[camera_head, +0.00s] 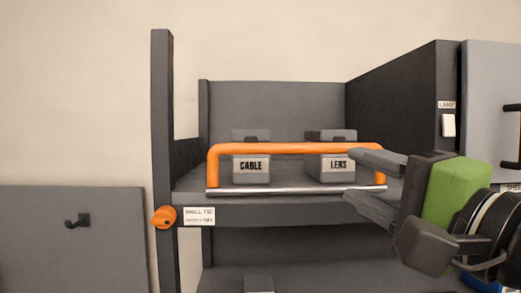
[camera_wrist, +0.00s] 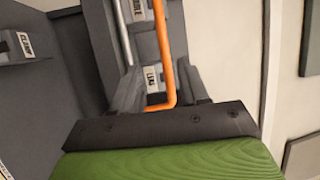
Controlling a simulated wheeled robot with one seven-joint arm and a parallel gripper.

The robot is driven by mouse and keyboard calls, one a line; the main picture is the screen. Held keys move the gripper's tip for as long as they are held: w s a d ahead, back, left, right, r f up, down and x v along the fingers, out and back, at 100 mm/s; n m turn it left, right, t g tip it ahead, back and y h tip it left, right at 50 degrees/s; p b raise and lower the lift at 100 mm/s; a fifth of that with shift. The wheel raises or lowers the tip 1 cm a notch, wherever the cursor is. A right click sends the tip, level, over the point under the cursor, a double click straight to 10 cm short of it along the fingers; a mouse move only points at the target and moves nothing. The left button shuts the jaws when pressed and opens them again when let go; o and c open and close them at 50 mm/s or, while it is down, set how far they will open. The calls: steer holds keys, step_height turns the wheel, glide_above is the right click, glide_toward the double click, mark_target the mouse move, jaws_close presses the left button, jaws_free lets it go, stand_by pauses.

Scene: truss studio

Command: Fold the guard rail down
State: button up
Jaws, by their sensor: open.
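The orange guard rail (camera_head: 290,148) stands upright along the shelf's front edge, above a silver rod (camera_head: 280,190). Its right end is partly behind my gripper (camera_head: 351,173), which is open and reaches in from the right. In the wrist view the rail (camera_wrist: 163,45) runs between the two fingers of my gripper (camera_wrist: 162,92), with its bent corner close to the palm. Whether a finger touches the rail, I cannot tell.
Behind the rail, boxes labelled CABLE (camera_head: 251,175) and LENS (camera_head: 332,172) sit on the shelf (camera_head: 290,210). An orange knob (camera_head: 164,217) is at the left post (camera_head: 162,130). A dark cabinet side (camera_head: 410,100) with a LAMP switch (camera_head: 448,125) stands at right.

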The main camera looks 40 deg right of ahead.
mark_target(303, 150)
steer(key=p+x, duration=0.1)
steer(key=x, duration=0.3)
steer(key=p+x, duration=0.1)
steer(key=x, duration=0.4)
steer(key=p+x, duration=0.2)
steer(key=x, duration=0.3)
steer(key=shift+w+a+r, duration=0.2)
steer(key=shift+r, duration=0.2)
steer(key=shift+w+d, duration=0.15)
steer(key=shift+w, duration=0.25)
steer(key=shift+s, duration=0.15)
jaws_close()
